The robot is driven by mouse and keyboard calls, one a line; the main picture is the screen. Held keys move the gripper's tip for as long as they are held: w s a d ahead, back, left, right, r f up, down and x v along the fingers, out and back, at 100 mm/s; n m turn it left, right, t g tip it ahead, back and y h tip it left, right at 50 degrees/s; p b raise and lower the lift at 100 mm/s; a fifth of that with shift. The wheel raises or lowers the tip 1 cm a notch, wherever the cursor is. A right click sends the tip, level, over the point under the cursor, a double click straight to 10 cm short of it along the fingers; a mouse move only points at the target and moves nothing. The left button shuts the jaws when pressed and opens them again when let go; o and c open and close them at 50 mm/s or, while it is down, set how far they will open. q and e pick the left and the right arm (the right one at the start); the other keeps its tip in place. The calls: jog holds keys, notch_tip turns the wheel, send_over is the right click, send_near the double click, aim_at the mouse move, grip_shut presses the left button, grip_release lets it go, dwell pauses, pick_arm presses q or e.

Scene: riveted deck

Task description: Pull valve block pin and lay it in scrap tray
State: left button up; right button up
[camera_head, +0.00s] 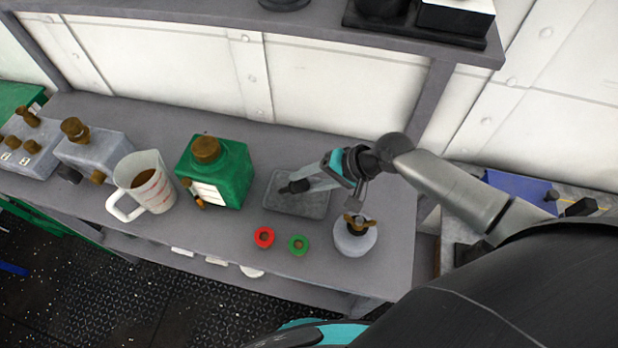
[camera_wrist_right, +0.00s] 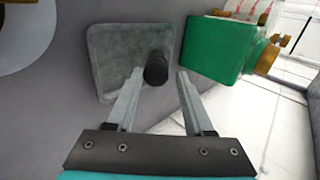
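The scrap tray appears to be the shallow grey tray (camera_head: 315,205) on the bench; it also shows in the right wrist view (camera_wrist_right: 110,45). A short black cylinder, likely the pin (camera_wrist_right: 156,68), is at the tray, between my right fingertips. My right gripper (camera_head: 292,187) is over the tray, its fingers apart; in the wrist view (camera_wrist_right: 160,76) a gap shows between the right-hand finger and the cylinder. Whether the cylinder touches the tray floor is hard to tell. Grey blocks with brass fittings (camera_head: 95,152) stand at the far left; I cannot tell which is the valve block. My left gripper is not in view.
A green container (camera_head: 230,170) with a brass cap stands left of the tray, beside a measuring jug (camera_head: 152,185) of brown liquid. A red ring (camera_head: 264,237), a green ring (camera_head: 298,244) and a round pale vessel (camera_head: 355,240) are near the front edge. A shelf (camera_head: 250,25) overhangs the back.

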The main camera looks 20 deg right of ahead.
jog(key=shift+o, duration=1.4)
jog(key=p+v, duration=0.2)
jog(key=v, duration=1.3)
jog(key=shift+d, duration=0.1)
